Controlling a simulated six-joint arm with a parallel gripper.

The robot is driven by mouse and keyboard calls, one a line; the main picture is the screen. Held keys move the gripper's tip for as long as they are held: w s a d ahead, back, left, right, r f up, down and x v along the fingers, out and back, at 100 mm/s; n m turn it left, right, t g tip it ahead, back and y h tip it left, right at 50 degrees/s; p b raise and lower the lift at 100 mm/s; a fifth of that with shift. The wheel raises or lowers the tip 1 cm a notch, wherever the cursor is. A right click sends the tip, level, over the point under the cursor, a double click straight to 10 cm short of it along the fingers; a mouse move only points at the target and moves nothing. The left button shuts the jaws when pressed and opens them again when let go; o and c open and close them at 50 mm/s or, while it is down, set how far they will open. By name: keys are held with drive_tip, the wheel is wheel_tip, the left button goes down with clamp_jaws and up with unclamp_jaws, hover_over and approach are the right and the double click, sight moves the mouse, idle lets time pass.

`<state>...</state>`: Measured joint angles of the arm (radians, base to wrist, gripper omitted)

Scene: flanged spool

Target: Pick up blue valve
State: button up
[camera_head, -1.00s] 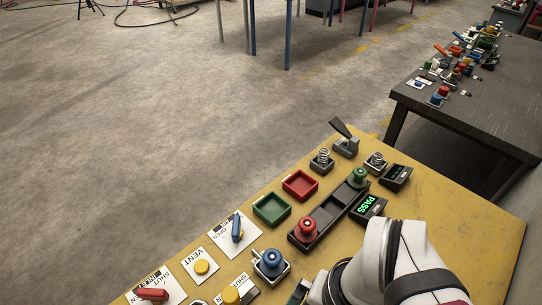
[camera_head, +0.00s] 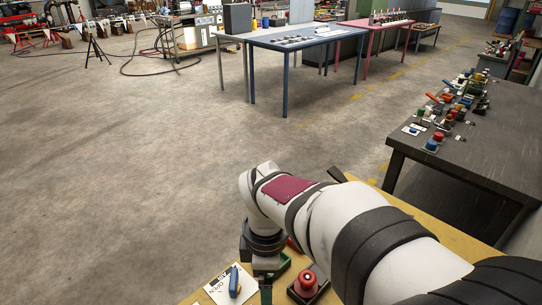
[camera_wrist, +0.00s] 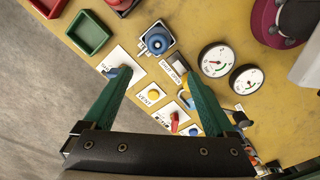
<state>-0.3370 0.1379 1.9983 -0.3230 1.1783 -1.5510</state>
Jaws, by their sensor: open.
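A round blue knob (camera_wrist: 157,41) on a square metal base shows in the wrist view, ahead of my fingers and between their lines. A blue lever (camera_wrist: 122,73) on a white plate lies beside my left fingertip, which partly covers it; it also shows in the head view (camera_head: 234,281). I cannot tell for sure which of the two is the valve. My gripper (camera_wrist: 162,77) is open and empty, its two green fingers spread wide above the panel. In the head view my arm hides the round knob and most of the panel.
The yellow bench (camera_wrist: 200,15) holds a yellow VENT button (camera_wrist: 153,94), a red lever (camera_wrist: 175,121), two gauges (camera_wrist: 217,60), a green tray (camera_wrist: 88,33) and a red tray (camera_wrist: 120,4). A dark cluttered table (camera_head: 470,165) stands to the right.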

drive_tip(key=f, duration=1.5)
drive_tip(key=shift+w+d+f, duration=0.15)
drive_tip(key=shift+w+d, duration=0.1)
drive_tip(key=shift+d, duration=0.15)
clamp_jaws()
